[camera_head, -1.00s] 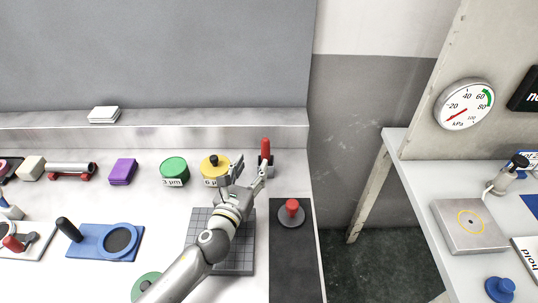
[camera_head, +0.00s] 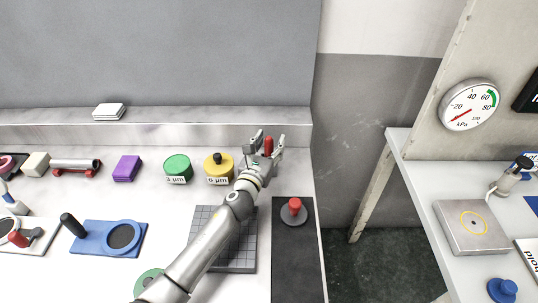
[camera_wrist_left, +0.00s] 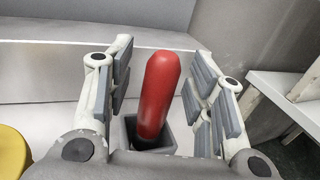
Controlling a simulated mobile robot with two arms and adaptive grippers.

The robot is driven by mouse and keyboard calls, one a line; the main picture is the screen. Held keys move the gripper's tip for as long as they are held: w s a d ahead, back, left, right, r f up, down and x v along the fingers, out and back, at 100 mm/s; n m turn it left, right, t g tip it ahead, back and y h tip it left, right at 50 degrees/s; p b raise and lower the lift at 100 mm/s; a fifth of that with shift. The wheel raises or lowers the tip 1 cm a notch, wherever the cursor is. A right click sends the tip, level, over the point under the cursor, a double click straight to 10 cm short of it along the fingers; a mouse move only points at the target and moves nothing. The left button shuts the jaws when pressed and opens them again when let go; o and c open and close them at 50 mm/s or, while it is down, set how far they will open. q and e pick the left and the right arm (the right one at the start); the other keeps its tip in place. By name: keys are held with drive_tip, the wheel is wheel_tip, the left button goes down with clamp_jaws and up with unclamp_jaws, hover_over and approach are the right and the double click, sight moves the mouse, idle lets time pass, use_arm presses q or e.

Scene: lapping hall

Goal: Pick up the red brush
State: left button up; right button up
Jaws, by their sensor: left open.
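The red brush (camera_head: 268,146) stands upright at the back right of the white table. In the left wrist view its rounded red handle (camera_wrist_left: 159,98) rises, slightly tilted, from a grey square holder (camera_wrist_left: 130,137). Its lower end is hidden in the holder. My left gripper (camera_head: 269,141) is open, with one finger on each side of the red handle. The left wrist view shows the open fingers (camera_wrist_left: 163,85) with a gap on both sides of the handle. My right gripper is not in view.
A yellow tin (camera_head: 218,168) stands close left of the left gripper, with a green tin (camera_head: 177,169) beyond it. A dark mat (camera_head: 294,262) with a red-knobbed weight (camera_head: 294,209) lies in front. The back ledge (camera_head: 200,134) is close behind the brush.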

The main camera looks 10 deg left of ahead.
use_arm(q)
drive_tip(key=shift+c, duration=0.9)
clamp_jaws()
drive_tip(key=shift+r, duration=0.15)
wheel_tip(320, 180, up, 9)
drive_tip(key=p, duration=0.3)
drive_tip(key=shift+f+p, duration=0.2)
drive_tip(key=shift+p, duration=0.1)
drive_tip(key=shift+r, duration=0.55)
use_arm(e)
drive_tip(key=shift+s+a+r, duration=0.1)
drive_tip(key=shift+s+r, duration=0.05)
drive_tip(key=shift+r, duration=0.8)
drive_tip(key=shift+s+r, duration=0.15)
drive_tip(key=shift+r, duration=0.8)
